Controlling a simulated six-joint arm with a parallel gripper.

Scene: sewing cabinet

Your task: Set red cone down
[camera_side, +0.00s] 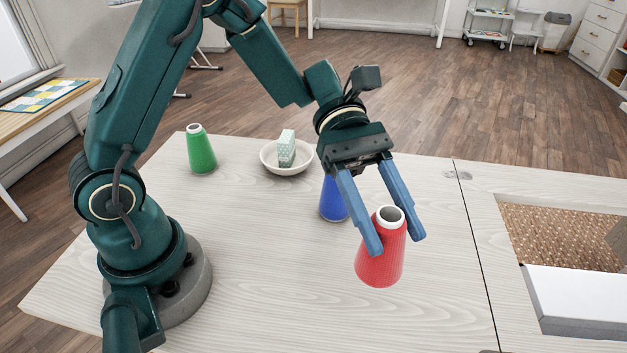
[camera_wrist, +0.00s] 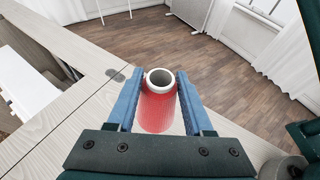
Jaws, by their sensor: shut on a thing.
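The red cone (camera_side: 381,262) is upright, with its white open top up, near the front middle of the table. My gripper (camera_side: 397,244) is shut on it, one blue finger on each side of its upper part. In the wrist view the red cone (camera_wrist: 158,108) shows between the two fingertips of my gripper (camera_wrist: 158,92). I cannot tell whether its base touches the table or hangs just above it.
A blue cone (camera_side: 333,200) stands behind my gripper, partly hidden by it. A green cone (camera_side: 201,152) stands at the back left. A white bowl (camera_side: 270,160) holds a patterned pale green block (camera_side: 286,147). A recessed opening (camera_side: 560,240) lies at the right. The table's front middle is clear.

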